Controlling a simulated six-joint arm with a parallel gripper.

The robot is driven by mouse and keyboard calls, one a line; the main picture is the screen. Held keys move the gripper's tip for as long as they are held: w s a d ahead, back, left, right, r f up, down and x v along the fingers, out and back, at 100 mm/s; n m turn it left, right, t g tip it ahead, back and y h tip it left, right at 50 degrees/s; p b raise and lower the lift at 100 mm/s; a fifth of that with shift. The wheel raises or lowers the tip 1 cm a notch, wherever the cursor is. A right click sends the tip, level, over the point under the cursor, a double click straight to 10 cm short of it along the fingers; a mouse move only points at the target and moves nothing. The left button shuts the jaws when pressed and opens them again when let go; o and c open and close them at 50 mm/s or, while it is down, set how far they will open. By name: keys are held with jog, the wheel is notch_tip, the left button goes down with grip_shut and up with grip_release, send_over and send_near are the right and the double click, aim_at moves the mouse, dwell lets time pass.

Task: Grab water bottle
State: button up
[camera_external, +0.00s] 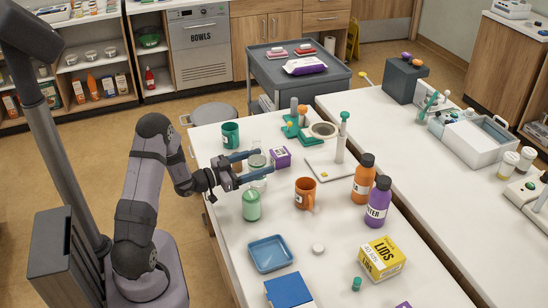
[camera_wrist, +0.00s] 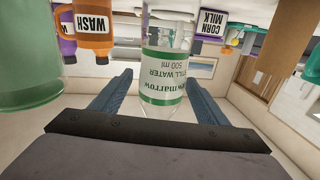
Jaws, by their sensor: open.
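A clear water bottle with a white and green label reading "still water 500 ml" (camera_wrist: 165,75) fills the middle of the wrist view, its lettering upside down. My gripper (camera_external: 265,161) is open, with one blue finger on each side of the bottle in the wrist view (camera_wrist: 160,85). I cannot tell whether either finger touches it. In the external view the clear bottle (camera_external: 257,161) shows partly between the fingers, above the white table.
A purple carton (camera_external: 280,157) is just beyond the fingers. An orange mug (camera_external: 304,194), an orange bottle (camera_external: 363,182) and a purple bottle (camera_external: 378,205) stand to the right. A blue tray (camera_external: 270,254) lies nearer the front.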

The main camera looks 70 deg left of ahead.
jog(key=w, duration=0.3)
jog(key=shift+w+a+r+p, duration=0.15)
jog(key=shift+w+a+p, duration=0.15)
jog(key=shift+p, duration=0.1)
jog(key=shift+c, duration=0.3)
jog(key=c, duration=1.3)
jog(key=shift+r, duration=0.25)
jog(key=shift+r+b, duration=0.5)
jog(key=shift+r, duration=4.2)
